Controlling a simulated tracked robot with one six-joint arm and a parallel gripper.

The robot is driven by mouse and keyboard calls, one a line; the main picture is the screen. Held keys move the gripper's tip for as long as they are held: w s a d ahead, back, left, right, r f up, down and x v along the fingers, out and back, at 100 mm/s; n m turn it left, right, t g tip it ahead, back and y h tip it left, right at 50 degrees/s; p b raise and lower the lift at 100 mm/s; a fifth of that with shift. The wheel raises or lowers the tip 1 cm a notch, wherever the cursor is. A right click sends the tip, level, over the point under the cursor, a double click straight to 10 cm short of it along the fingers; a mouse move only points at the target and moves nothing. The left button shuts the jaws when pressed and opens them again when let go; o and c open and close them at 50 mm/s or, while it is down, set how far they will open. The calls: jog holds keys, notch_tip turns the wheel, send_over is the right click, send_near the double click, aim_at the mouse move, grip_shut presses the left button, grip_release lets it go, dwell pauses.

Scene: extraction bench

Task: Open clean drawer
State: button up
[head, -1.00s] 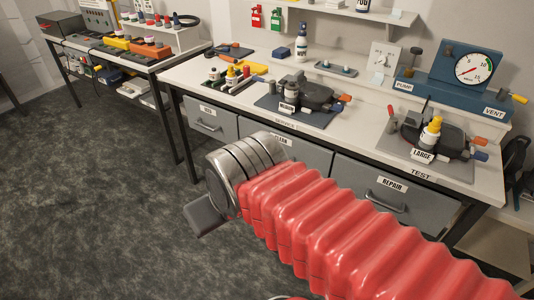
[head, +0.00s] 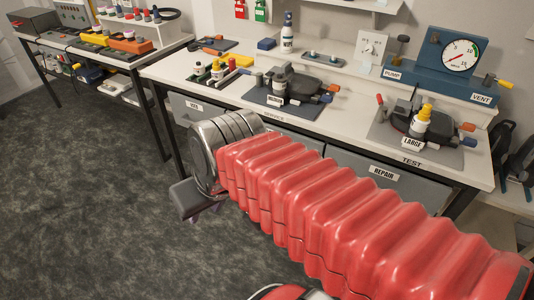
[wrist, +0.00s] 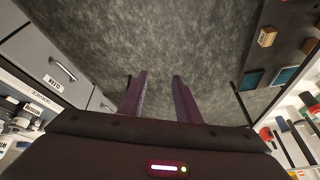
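The clean drawer (head: 302,145) is the grey middle front under the bench, mostly hidden behind my red arm in the head view. Its label and handle do not show there. It looks shut. My gripper (head: 212,209) is low in front of the left part of the bench, its dark body showing and its fingers mostly hidden. In the wrist view my gripper (wrist: 158,85) has two purple fingers apart with only floor between them.
The left drawer (head: 188,110) and the repair drawer (head: 400,188) flank the middle one. The bench top (head: 345,130) carries the medium and large stands and a gauge unit (head: 445,62). A second bench (head: 75,50) stands at the left. The dark floor (head: 80,200) is clear.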

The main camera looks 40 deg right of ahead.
jog(key=w+d+f+m+y, duration=0.3)
jog(key=w+f+m+y, duration=0.1)
jog(key=w, duration=0.5)
jog(key=w+d+f+m+y, duration=0.3)
jog(key=w+d+f+m, duration=0.1)
jog(key=w, duration=0.4)
jog(key=w+d+f+m+t, duration=0.3)
jog(key=w+d+f, duration=0.1)
jog(key=d, duration=0.3)
jog(key=w+d+f+m+t, duration=0.2)
jog(key=w+d+f+m, duration=0.15)
jog(key=d, duration=0.35)
jog(key=s+d+f+m+t+h, duration=0.2)
jog(key=d+f, duration=0.6)
jog(key=d, duration=0.4)
jog(key=s+d+f+m+t+h, duration=0.3)
jog(key=d+f+m+h, duration=0.2)
jog(key=d, duration=0.7)
notch_tip(320, 180, down, 4)
jog(key=shift+d+f+m+t, duration=0.15)
jog(key=shift+f+m+t, duration=0.15)
jog(key=shift+m, duration=0.75)
jog(key=x, duration=1.3)
jog(key=shift+w+d, duration=0.15)
jog(key=shift+w, duration=0.2)
jog(key=shift+c, duration=0.4)
